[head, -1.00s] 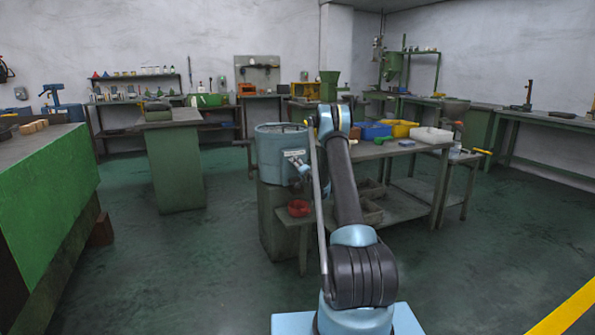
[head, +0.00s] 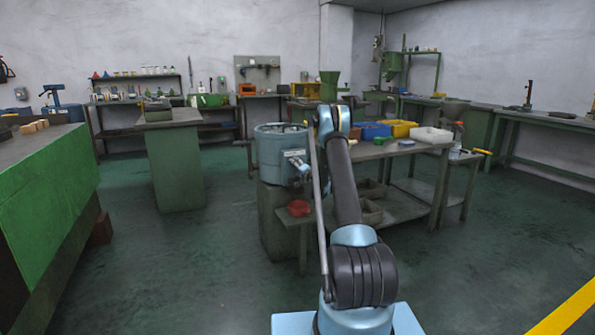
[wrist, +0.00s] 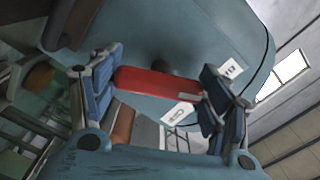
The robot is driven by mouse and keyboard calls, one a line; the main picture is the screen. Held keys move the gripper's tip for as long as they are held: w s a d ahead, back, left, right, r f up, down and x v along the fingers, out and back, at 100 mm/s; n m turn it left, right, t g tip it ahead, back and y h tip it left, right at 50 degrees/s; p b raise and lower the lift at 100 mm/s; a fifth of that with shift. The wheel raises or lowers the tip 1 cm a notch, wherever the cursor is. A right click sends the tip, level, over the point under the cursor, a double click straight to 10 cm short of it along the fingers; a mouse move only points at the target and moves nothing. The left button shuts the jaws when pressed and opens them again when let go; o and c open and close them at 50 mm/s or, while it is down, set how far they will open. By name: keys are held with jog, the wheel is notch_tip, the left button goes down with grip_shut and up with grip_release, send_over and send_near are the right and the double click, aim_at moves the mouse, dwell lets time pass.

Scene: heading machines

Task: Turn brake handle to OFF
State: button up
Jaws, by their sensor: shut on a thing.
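The red brake handle (wrist: 155,84) lies between my gripper's blue-padded fingers in the wrist view. It is a flat bar on the light blue face of a drum-shaped machine (wrist: 225,30), with a dark round knob or hub behind it. My gripper (wrist: 160,72) is shut on the handle. Two white labels sit on the machine: one (wrist: 231,69) beyond the right finger, one (wrist: 179,112) below the handle. I cannot read them. In the head view the blue drum machine (head: 270,150) stands left of my arm. The brake handle cannot be made out there.
A red bowl-like thing (head: 299,208) sits on a small stand in front of the machine. A workbench with blue, yellow and white bins (head: 432,135) stands right of it. A green bench (head: 50,190) is at the left. The floor between is clear.

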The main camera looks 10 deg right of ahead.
jog(key=m, duration=0.6)
jog(key=shift+d, duration=0.15)
jog(key=m, duration=0.6)
jog(key=shift+f+m, duration=0.1)
jog(key=shift+m, duration=0.2)
dwell(0.3)
jog(key=o, duration=1.1)
jog(key=v, duration=1.1)
jog(key=shift+s, duration=0.4)
